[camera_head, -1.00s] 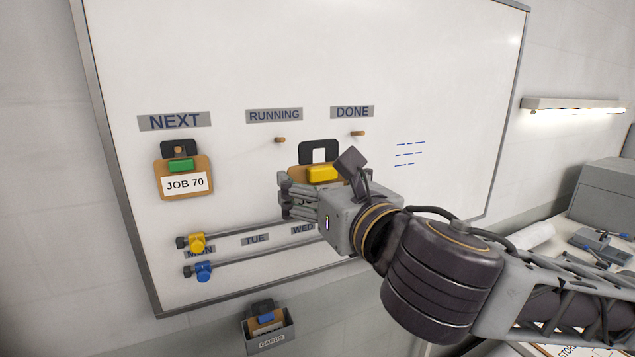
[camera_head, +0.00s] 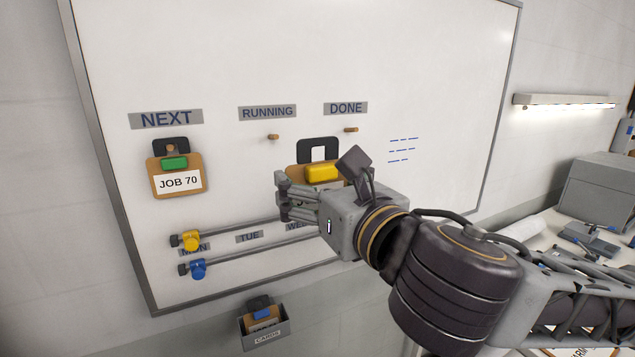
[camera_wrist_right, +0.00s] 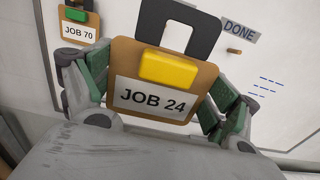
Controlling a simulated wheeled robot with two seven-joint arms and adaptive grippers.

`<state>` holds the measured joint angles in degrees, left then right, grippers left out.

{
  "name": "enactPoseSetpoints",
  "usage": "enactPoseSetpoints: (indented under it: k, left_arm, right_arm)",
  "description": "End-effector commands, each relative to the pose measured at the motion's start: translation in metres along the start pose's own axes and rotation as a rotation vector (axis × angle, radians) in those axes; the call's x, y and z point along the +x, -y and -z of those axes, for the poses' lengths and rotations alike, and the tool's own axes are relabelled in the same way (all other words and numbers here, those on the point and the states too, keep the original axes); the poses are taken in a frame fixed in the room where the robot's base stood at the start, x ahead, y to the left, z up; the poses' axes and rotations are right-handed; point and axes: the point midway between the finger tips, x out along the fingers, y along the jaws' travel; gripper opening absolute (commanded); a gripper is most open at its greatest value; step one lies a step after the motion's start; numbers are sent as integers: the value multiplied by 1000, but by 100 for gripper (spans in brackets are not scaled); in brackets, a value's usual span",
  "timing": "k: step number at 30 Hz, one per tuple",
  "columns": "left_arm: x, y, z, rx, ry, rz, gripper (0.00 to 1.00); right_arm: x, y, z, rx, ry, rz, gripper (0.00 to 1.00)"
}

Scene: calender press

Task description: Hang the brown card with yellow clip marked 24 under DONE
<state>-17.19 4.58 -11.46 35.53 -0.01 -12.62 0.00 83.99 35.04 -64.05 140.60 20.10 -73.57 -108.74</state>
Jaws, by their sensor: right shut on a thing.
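The brown card with the yellow clip (camera_head: 323,173) is in front of the whiteboard, below and left of the DONE label (camera_head: 346,108) and its peg (camera_head: 351,130). In the right wrist view the card (camera_wrist_right: 125,66) reads JOB 24, with a black hanger loop (camera_wrist_right: 178,12) on top. My right gripper (camera_head: 300,195) is shut on the card, its fingers at both side edges in the right wrist view (camera_wrist_right: 158,100). The loop is apart from the DONE peg, which also shows bare in the right wrist view (camera_wrist_right: 234,51). My left gripper is not in view.
The RUNNING peg (camera_head: 273,137) is bare. The JOB 70 card (camera_head: 178,182) with a green clip hangs under NEXT (camera_head: 166,119). Two rails with a yellow slider (camera_head: 192,241) and a blue slider (camera_head: 197,268) cross the lower board. A card box (camera_head: 265,332) is below.

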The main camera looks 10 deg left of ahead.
Motion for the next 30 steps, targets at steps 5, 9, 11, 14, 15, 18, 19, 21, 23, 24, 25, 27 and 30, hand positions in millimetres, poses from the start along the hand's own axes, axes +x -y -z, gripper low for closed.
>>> enactPoseSetpoints:
  k: [5,9,11,14,15,18,19,21,23,24,25,27,30]
  left_arm:
    - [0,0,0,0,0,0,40]
    - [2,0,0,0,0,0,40]
    - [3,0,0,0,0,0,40]
    - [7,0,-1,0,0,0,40]
    - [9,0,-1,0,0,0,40]
    - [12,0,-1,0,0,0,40]
    - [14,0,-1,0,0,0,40]
    - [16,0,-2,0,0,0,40]
    - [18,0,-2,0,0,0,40]
    - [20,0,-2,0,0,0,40]
    - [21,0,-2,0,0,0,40]
    - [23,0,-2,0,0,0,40]
    - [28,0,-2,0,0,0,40]
  right_arm:
    - [0,0,0,0,0,0,70]
    - [-2,0,0,0,1,0,70]
    - [-3,0,0,0,1,0,70]
    - [-8,0,0,0,3,0,70]
    - [-10,0,0,0,3,0,70]
    - [-14,0,1,1,2,0,70]
    - [-16,0,1,1,2,0,70]
    - [-19,0,1,1,2,0,70]
    - [-22,0,1,1,1,0,70]
    - [-24,0,1,0,1,0,70]
    - [-26,0,1,0,2,0,70]
    - [-29,0,1,-1,2,0,70]
    - [-32,0,1,0,3,0,70]
